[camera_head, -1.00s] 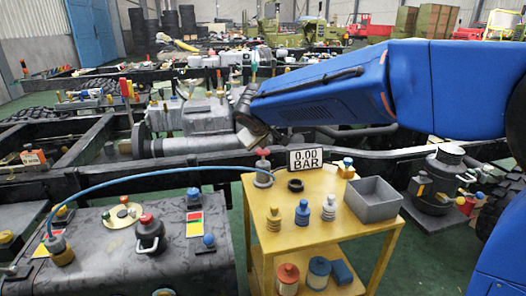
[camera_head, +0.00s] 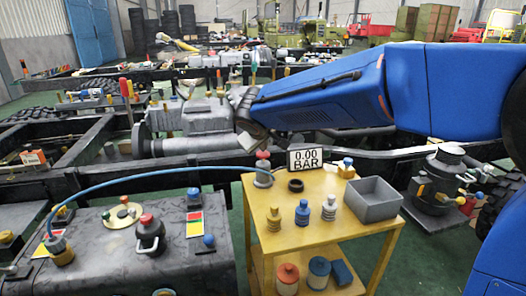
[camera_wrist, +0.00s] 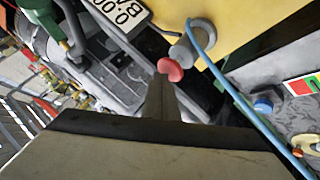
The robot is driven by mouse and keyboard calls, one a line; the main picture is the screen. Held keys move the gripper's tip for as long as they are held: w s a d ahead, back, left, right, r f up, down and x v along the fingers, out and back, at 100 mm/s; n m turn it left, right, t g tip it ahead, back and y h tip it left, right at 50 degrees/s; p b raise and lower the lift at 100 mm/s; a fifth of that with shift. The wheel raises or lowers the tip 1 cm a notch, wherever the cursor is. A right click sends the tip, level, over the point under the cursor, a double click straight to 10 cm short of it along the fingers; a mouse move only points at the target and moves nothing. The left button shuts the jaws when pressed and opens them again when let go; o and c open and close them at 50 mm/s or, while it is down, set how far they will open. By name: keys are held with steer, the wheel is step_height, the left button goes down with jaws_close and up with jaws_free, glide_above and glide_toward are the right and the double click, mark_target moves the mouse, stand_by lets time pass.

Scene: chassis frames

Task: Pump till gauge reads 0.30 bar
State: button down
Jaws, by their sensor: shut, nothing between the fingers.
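The gauge display (camera_head: 305,159) reads 0.00 BAR at the back of a yellow table. Left of it stands the pump, with a red knob (camera_head: 263,155) on top and a blue hose (camera_head: 150,173) running left to a dark tank. In the wrist view the red knob (camera_wrist: 171,69) shows beside the grey pump body (camera_wrist: 192,42), and part of the gauge display (camera_wrist: 127,14) shows at the top. My gripper (camera_wrist: 159,80) is shut and empty, its tip close to the red knob. I cannot tell whether they touch.
The yellow table (camera_head: 345,228) holds several small bottles, a dark ring (camera_head: 296,185) and a grey open box (camera_head: 373,199). The dark tank (camera_head: 110,256) with several fittings stands at left. Black chassis rails (camera_head: 400,150) run behind the table.

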mark_target(263, 155)
steer(key=shift+f, duration=0.5)
stand_by(0.7)
steer(key=shift+r, duration=1.6)
steer(key=shift+r, duration=0.15)
step_height(263, 155, up, 5)
steer(key=shift+f, duration=0.15)
stand_by(0.3)
